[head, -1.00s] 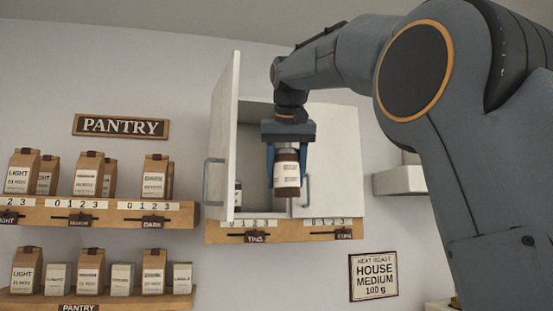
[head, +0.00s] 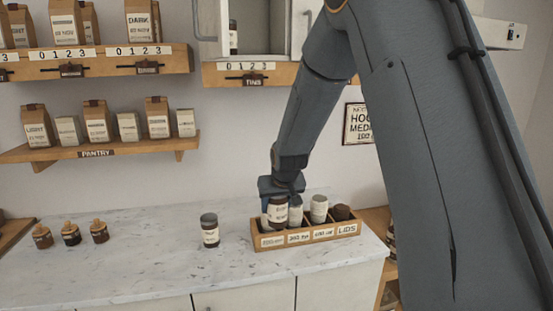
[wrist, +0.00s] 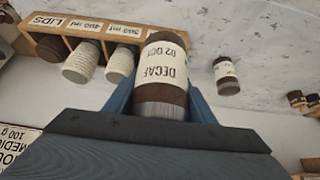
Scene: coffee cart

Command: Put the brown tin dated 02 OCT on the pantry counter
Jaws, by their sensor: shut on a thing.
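My gripper (wrist: 160,105) is shut on the brown tin (wrist: 160,75), whose label reads DECAF and 02 OCT in the wrist view. In the head view the held tin (head: 277,212) shows in front of the wooden cup box, above the pantry counter (head: 140,262). I cannot tell how far above the counter its base is. Another brown tin (head: 210,230) with a grey lid and pale label stands on the counter, left of the box. It also shows in the wrist view (wrist: 226,75), apart from my gripper.
The wooden box (head: 308,240) with labelled compartments and several cups stands at the counter's right. Three small brown items with wooden tops (head: 71,234) stand at the left. Shelves of bags (head: 97,122) hang behind. The counter's front and middle-left are clear.

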